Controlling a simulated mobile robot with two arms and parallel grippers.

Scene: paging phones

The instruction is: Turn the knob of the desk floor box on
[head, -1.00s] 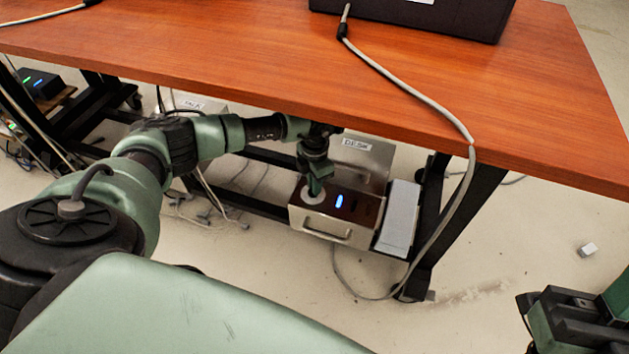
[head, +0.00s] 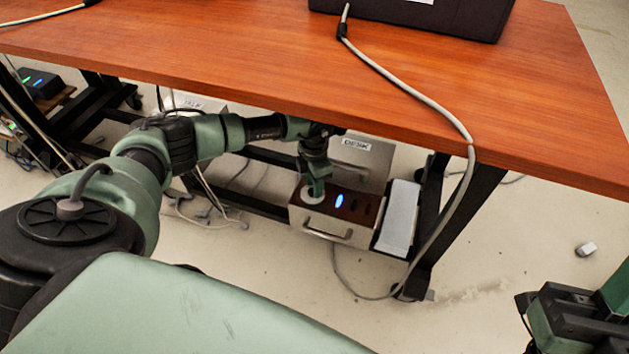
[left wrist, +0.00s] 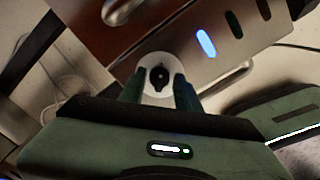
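The desk floor box (head: 325,226), a metal box with a raised lid labelled DESK (head: 356,144), stands on the floor under the table. Its dark top panel carries a lit blue slot (head: 339,201) and dark slots. The knob (left wrist: 160,77) is a small dark piece at the middle of a pale round disc (head: 312,195). My left gripper (head: 317,187) is over the disc. In the left wrist view its fingers (left wrist: 159,92) are apart, one on each side of the knob, with visible gaps. My right gripper (head: 535,318) is at the lower right, away from the box; its opening is unclear.
The wooden tabletop (head: 250,60) overhangs the box and my left arm. A grey cable (head: 410,97) hangs over its edge past a black table leg (head: 465,205). A pale grey block (head: 399,218) stands right of the box. Another labelled box (head: 200,104) is behind my arm.

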